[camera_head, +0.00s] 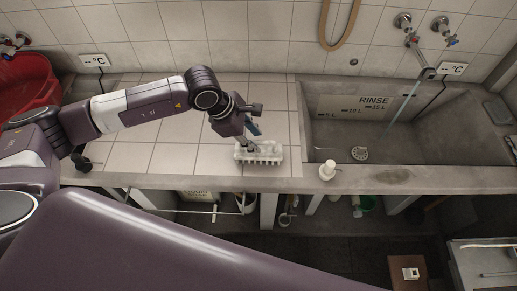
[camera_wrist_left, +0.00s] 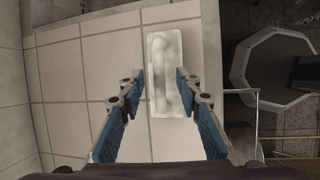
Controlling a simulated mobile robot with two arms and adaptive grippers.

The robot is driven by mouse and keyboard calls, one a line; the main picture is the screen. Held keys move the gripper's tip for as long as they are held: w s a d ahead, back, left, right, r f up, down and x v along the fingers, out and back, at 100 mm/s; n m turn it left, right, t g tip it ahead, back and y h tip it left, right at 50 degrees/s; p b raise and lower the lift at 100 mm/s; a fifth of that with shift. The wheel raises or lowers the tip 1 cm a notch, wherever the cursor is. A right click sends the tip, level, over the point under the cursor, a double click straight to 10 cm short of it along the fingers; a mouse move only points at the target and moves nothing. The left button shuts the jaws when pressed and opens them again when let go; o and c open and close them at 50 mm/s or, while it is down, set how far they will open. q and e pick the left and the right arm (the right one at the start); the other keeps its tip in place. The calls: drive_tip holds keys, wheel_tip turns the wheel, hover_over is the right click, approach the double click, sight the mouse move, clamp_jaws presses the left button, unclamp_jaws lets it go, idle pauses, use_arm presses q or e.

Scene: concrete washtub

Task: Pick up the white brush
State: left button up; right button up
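The white brush (camera_head: 259,153) lies on the pale tiled counter (camera_head: 205,163), near its front edge and left of the sink. It has a handle on top and shows lengthwise in the left wrist view (camera_wrist_left: 165,75). My left gripper (camera_head: 250,137) is just over the brush in the head view. In the left wrist view my left gripper (camera_wrist_left: 159,80) is open, its blue-padded fingers spread to either side of the brush's near end. Nothing is held. I cannot tell whether a finger touches the brush. My right gripper is not in view.
The concrete sink (camera_head: 440,150) with a RINSE sign (camera_head: 355,106) is to the right. A red basin (camera_head: 28,85) is at the far left. Tiles left of the brush are clear; a tiled wall stands behind.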

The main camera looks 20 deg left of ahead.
sight(258, 141)
use_arm(q)
drive_tip(key=x, duration=0.2)
drive_tip(key=shift+w+d+f+p, duration=0.2)
drive_tip(key=shift+d+p, duration=0.05)
drive_tip(key=shift+p, duration=0.05)
drive_tip(key=shift+d+f, duration=0.1)
drive_tip(key=shift+f, duration=0.3)
drive_tip(key=shift+w, duration=0.1)
drive_tip(key=c, duration=0.8)
clamp_jaws()
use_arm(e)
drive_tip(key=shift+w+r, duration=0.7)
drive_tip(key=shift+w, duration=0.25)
use_arm(q)
drive_tip(key=shift+r, duration=0.1)
